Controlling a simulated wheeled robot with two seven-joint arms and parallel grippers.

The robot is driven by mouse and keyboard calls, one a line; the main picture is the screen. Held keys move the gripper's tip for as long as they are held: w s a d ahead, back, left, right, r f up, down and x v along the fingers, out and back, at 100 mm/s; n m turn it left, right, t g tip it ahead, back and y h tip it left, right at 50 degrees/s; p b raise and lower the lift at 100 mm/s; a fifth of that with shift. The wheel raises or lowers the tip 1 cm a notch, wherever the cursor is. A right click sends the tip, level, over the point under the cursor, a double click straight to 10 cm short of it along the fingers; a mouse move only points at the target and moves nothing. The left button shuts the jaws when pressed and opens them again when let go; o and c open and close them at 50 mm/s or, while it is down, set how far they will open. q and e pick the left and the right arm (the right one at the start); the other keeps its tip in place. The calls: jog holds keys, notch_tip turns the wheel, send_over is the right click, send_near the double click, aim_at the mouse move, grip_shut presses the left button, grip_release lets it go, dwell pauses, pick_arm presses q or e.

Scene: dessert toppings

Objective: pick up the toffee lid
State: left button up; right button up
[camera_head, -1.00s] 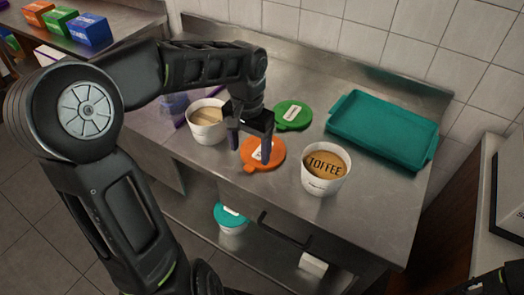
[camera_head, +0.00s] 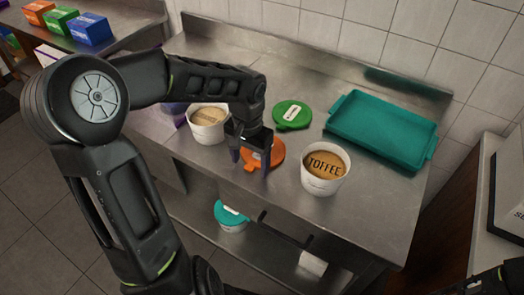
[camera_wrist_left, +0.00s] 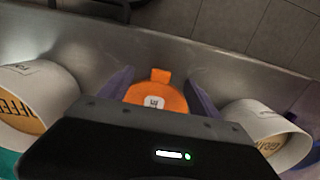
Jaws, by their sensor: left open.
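An orange lid (camera_head: 277,153) with a tab and a small white label lies on the steel counter, its label too small to read. It also shows in the left wrist view (camera_wrist_left: 157,96), between the two fingers. My left gripper (camera_head: 250,163) is open over the lid and partly hides it; I cannot tell whether the fingers touch it. The white tub marked TOFFEE (camera_head: 326,184) stands uncovered to the right of the lid. A dark piece at the lower right corner (camera_head: 492,282) looks like part of my right gripper, too cut off to read.
Another open tub (camera_head: 207,133) stands left of the lid, close to my left gripper. A green lid (camera_head: 291,113) lies behind it. A teal tray (camera_head: 382,130) fills the back right. A teal-lidded tub (camera_head: 231,216) is on the lower shelf. The counter's front right is bare.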

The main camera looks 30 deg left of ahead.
pick_arm(q)
grip_shut()
dwell(0.7)
